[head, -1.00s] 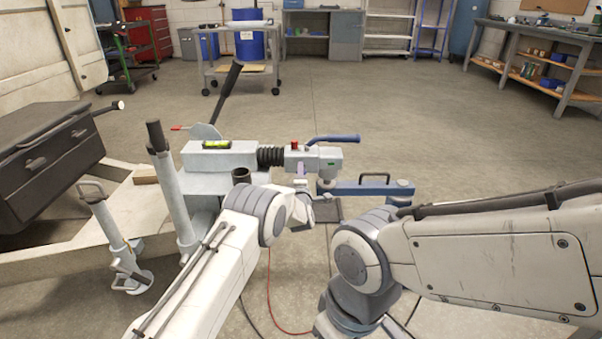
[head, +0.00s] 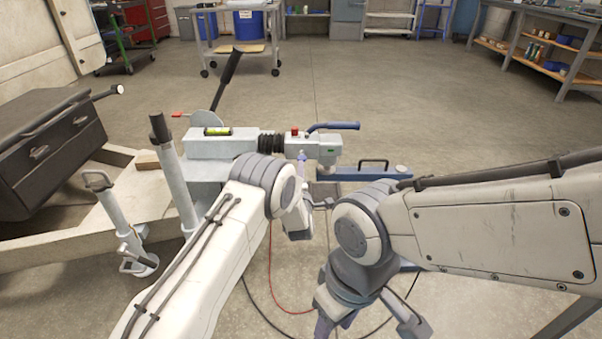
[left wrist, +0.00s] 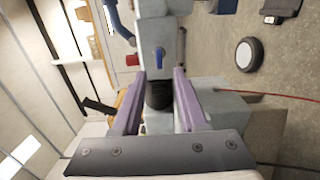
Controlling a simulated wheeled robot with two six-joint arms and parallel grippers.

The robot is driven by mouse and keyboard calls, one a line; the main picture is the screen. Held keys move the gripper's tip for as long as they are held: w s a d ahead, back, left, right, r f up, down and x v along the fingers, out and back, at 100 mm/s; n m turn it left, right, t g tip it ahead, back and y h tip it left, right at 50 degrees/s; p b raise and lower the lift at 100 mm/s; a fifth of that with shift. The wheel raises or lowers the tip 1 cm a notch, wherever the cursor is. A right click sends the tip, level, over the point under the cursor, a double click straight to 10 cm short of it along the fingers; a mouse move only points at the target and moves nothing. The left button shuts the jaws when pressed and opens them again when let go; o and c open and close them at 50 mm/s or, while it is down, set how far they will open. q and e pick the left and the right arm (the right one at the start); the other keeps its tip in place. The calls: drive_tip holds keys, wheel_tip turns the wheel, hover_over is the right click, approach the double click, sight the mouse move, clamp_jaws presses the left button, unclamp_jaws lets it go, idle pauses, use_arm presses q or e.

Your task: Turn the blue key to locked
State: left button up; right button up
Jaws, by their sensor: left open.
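The blue key (left wrist: 159,57) shows in the left wrist view on the grey coupling head (left wrist: 160,30), its narrow grip pointing down the picture. My left gripper (left wrist: 160,73) is open, with its purple fingers on either side below the key and nothing visibly held. In the head view the left gripper (head: 305,165) is beside the near side of the coupling head (head: 328,150), and the key is hidden. My right gripper (head: 325,322) is low at the bottom edge, partly cut off, away from the coupling.
A red knob (head: 294,131) and a blue lever (head: 335,126) sit on top of the coupling. A black bellows (head: 271,146) is behind the head. A blue bar with a handle (head: 365,172) lies to the right. A jack post (head: 174,180) stands left.

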use_arm(q)
drive_tip(key=shift+s+p, duration=0.3)
drive_tip(key=shift+s, duration=1.05)
drive_tip(key=s+d+r+m+g+h, duration=0.3)
drive_tip(key=s+d+r+m+g, duration=0.2)
drive_tip(key=s+d+r+m, duration=0.15)
drive_tip(key=s+d+r+m+g+h, duration=0.1)
drive_tip(key=s+r+m+g, duration=0.2)
drive_tip(key=s, duration=0.4)
drive_tip(key=s+d+r+m+g, duration=0.1)
drive_tip(key=s+r+m+g, duration=0.1)
drive_tip(key=s+m, duration=0.35)
drive_tip(key=s+a+r+m+g+y, duration=0.1)
drive_tip(key=s+a+m+g, duration=0.25)
drive_tip(key=s, duration=0.65)
drive_tip(key=s+a+r+m+g+y+p, duration=0.1)
drive_tip(key=s+a+m+g, duration=0.3)
drive_tip(key=s, duration=0.6)
drive_tip(key=s+a+r+m+y, duration=0.1)
drive_tip(key=s+a+m, duration=0.3)
drive_tip(key=s, duration=0.6)
wheel_tip(320, 180, up, 38)
drive_tip(key=a+n+p, duration=0.1)
drive_tip(key=p, duration=3.7)
drive_tip(key=shift+a+f, duration=0.2)
